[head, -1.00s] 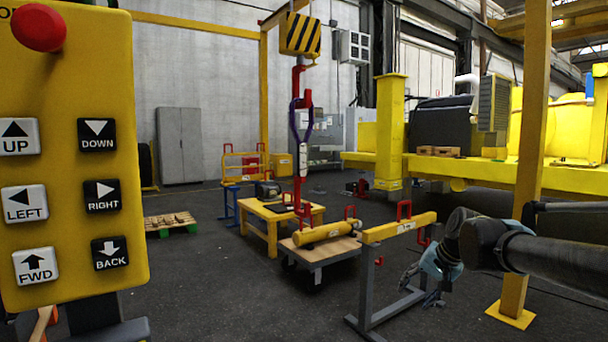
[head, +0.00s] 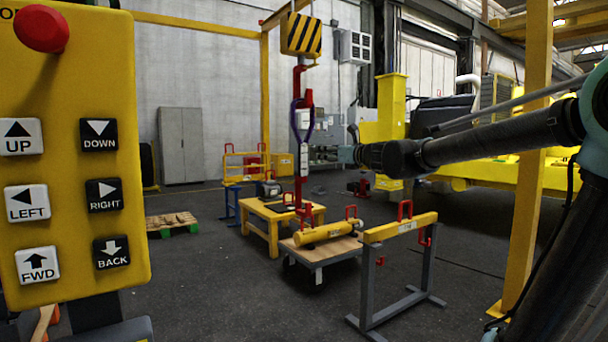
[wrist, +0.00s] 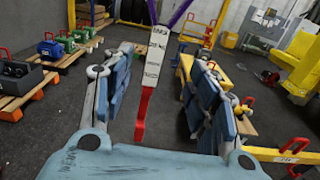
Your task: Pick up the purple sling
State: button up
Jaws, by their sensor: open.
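The purple sling (head: 294,119) hangs as a narrow loop below the striped yellow hook block in the head view, beside red hook parts. In the wrist view its purple strap (wrist: 181,12) shows only at the top edge. A white lettered bar (wrist: 154,62) with a red hook (wrist: 141,122) at its lower end hangs below it. My gripper (wrist: 160,72) is open, with its blue-grey fingers left and right of the bar in the picture. I cannot tell how far beyond the fingers the bar is. In the head view my gripper is only a small bit at the arm's end.
The striped hook block (head: 301,35) hangs above. A yellow table (head: 262,212), a cart with a yellow cylinder (head: 325,232) and a grey stand with a yellow beam (head: 400,227) stand below. A yellow control pendant (head: 75,150) fills the head view's left side.

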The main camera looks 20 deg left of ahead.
aim_at(305, 152)
jog(key=x, duration=1.1)
jog(key=shift+a, duration=0.1)
jog(key=shift+f+x, duration=0.2)
jog(key=shift+x, duration=1.2)
jog(key=shift+f+x, duration=0.2)
jog(key=shift+x, duration=1.15)
jog(key=shift+c, duration=0.3)
grip_shut()
